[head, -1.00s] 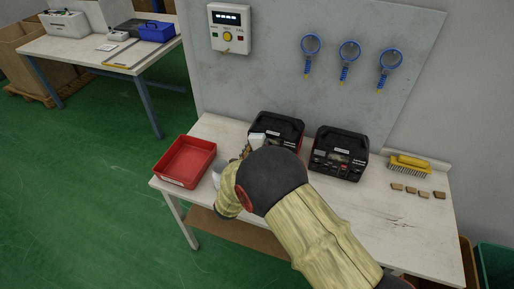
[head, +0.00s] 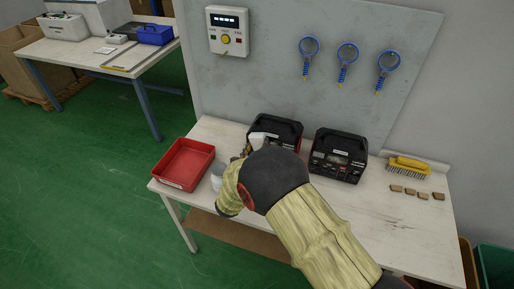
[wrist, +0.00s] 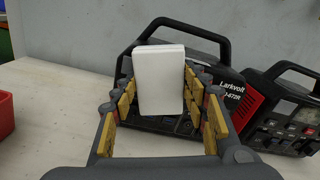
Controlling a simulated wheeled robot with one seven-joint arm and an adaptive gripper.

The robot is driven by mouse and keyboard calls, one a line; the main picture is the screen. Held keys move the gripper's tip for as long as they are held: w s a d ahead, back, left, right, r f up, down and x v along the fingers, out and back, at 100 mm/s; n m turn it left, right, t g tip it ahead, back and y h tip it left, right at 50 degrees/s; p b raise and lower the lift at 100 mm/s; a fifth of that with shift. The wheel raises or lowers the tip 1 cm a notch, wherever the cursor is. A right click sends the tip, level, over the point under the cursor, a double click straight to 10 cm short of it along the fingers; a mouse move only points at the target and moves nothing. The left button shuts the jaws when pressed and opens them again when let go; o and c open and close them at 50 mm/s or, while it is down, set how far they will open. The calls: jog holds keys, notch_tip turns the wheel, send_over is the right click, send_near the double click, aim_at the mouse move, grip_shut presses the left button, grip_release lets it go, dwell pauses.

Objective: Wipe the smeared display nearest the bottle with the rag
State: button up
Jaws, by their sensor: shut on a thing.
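My gripper (wrist: 160,100) is shut on a white, flat, block-like thing, which I take for the folded rag (wrist: 160,78). It is held upright in front of the left black power unit (wrist: 205,62) and covers much of its face. Its display is hidden; I cannot tell whether the rag touches it. In the head view the rag (head: 257,138) shows just above my arm, which hides the gripper. A second black unit (head: 338,156) stands to the right, its small display in view. A pale thing (head: 217,181) beside the red tray is partly hidden by my arm; I cannot tell whether it is the bottle.
The red tray (head: 209,152) stands on the workbench's left end. A yellow brush (head: 408,166) and several small brown blocks (head: 424,195) lie at the right. A control box (head: 227,31) and three blue-handled tools (head: 347,53) hang on the grey panel. The bench's front right is clear.

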jog(key=shift+s+d, duration=0.1)
jog(key=shift+d, duration=0.05)
jog(key=s+d+p, duration=0.2)
jog(key=d, duration=0.4)
jog(key=shift+s+d, duration=0.25)
jog(key=shift+d, duration=0.05)
dwell(0.4)
jog(key=shift+w+a+b, duration=0.2)
jog(key=shift+w+a, duration=0.25)
jog(key=shift+a, duration=0.7)
jog(key=shift+w+a+b, duration=0.15)
jog(key=shift+w+a, duration=0.3)
jog(key=shift+a, duration=0.75)
jog(key=shift+w+a+b, duration=0.2)
jog(key=shift+w+a, duration=0.25)
jog(key=shift+a, duration=0.7)
jog(key=shift+s, duration=0.1)
jog(key=shift+p+v, duration=0.8)
jog(key=shift+v, duration=2.15)
